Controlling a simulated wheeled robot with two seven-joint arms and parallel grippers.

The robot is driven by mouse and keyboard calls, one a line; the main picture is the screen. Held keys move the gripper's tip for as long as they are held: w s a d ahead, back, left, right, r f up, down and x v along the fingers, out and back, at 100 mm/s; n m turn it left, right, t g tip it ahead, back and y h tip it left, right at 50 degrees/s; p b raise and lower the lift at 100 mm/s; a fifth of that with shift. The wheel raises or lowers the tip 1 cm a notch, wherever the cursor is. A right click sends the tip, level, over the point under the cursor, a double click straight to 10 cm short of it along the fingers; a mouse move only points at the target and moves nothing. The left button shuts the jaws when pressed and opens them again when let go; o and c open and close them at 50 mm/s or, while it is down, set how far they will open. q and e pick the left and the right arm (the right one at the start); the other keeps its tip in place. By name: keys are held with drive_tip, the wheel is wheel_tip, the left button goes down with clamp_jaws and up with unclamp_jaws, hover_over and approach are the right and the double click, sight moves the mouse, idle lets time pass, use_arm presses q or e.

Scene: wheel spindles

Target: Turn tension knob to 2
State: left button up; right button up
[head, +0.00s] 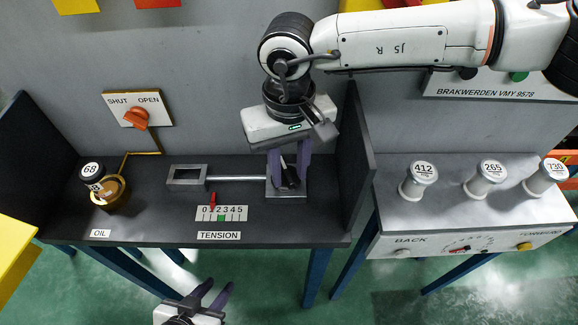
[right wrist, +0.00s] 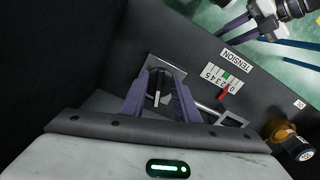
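The tension knob (head: 289,179), a dark piece with a light stripe, sits on a square metal plate at the right end of a rod. It also shows in the right wrist view (right wrist: 158,87). My right gripper (head: 288,165) points down over it, with its purple fingers apart on either side of the knob; contact is not clear. The tension scale (head: 221,214) reads 0 to 5, with a green mark near 2. Its red pointer (head: 212,200) stands near 1, covering that figure. My left gripper (head: 212,292) is open and empty, low in front of the bench.
A dark side panel (head: 357,165) rises just right of the knob. An oil cup with a jar (head: 92,171) stands at the left, below a SHUT/OPEN valve knob (head: 135,117). A right-hand bench (head: 390,235) carries several numbered spindles.

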drive_tip(key=shift+f, duration=0.3)
clamp_jaws()
